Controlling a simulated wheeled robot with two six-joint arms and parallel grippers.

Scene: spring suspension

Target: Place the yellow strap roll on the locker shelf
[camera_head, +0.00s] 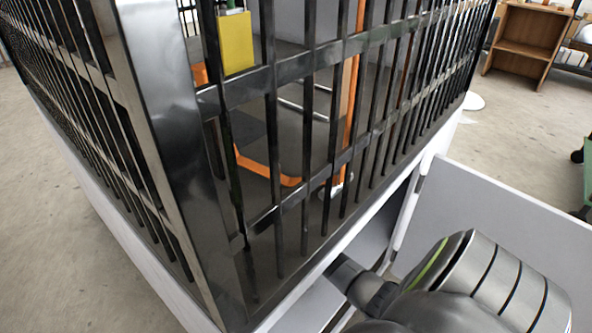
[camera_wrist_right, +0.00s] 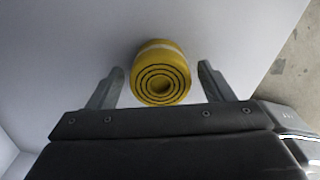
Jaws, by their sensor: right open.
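The yellow strap roll (camera_wrist_right: 160,84) shows its dark spiral end in the right wrist view, resting against a pale grey-white surface. My right gripper (camera_wrist_right: 160,72) is open, with one finger on each side of the roll and a visible gap on both sides. In the head view my right arm comes in from the lower right and reaches into a white compartment (camera_head: 318,300) below the barred cage. The strap roll is hidden in the head view. My left gripper is not in view.
A cage of black bars (camera_head: 290,70) on a white base fills the head view's middle. Behind its bars are a yellow block (camera_head: 236,43) and an orange frame (camera_head: 268,172). A white panel (camera_head: 490,215) stands out at right. A wooden shelf unit (camera_head: 527,42) stands far right.

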